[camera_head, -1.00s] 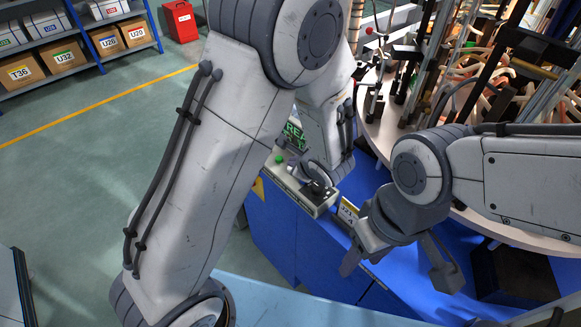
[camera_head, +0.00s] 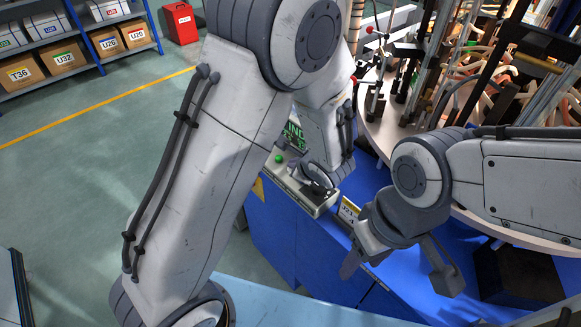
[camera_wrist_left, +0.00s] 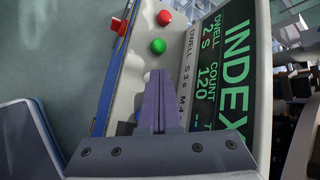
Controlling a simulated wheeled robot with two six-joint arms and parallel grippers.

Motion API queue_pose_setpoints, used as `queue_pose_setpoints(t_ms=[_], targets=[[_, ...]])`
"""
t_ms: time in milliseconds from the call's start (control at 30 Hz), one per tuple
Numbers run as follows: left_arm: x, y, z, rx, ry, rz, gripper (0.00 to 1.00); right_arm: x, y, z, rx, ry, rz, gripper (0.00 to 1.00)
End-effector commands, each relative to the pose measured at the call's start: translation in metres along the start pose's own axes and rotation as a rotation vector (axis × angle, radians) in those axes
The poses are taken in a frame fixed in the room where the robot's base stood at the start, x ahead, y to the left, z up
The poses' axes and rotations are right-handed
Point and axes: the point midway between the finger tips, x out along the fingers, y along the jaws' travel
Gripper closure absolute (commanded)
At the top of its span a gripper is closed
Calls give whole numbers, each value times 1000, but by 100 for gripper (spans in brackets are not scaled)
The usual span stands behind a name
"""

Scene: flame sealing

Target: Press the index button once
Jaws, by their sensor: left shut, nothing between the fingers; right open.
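The control box (camera_head: 325,201) sits on the blue bench, with a green button (camera_head: 279,158) on its top. In the left wrist view the green button (camera_wrist_left: 158,46) stands beside a red button (camera_wrist_left: 163,18). No button label is readable. The display (camera_wrist_left: 222,80) beside them reads "INDEX…", dwell 2 s and count 120; its edge (camera_head: 293,133) shows "ING" in the head view. My left gripper (camera_wrist_left: 159,74) is shut and empty over the box, its tips just short of the green button, apparently apart from it. My right gripper (camera_head: 398,272) is open and empty.
A round carousel (camera_head: 375,125) with glassware, tubes and rods stands at the right. Shelves with boxes (camera_head: 62,55) and a red container (camera_head: 181,22) stand far back left. The left floor is clear.

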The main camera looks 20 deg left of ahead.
Motion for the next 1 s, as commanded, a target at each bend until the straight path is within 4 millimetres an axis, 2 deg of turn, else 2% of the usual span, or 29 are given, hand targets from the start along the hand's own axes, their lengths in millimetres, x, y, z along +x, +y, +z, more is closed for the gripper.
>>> queue_pose_setpoints(t_ms=[1000], targets=[[-13,-9,9,0,1,1,100,-11,-1,-1,0,0,0,44]])
